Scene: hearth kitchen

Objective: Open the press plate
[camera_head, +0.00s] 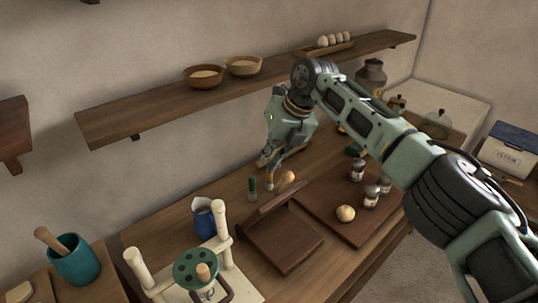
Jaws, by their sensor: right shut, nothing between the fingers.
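A dark wooden press (285,245) stands on the counter in the middle of the view. Its upper plate (275,205) appears as a narrow board tilted up at the back edge of the flat lower board. My right gripper (267,172) points down just behind and above the raised board, its fingers shut and empty. I cannot tell whether it touches the board; it looks apart from it. My left gripper is out of view.
A frame with wooden posts and a holed green disc (190,266) stands front left, near a blue container (204,222). A green-capped bottle (252,187) stands close to my gripper. A shelf (150,108) runs above.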

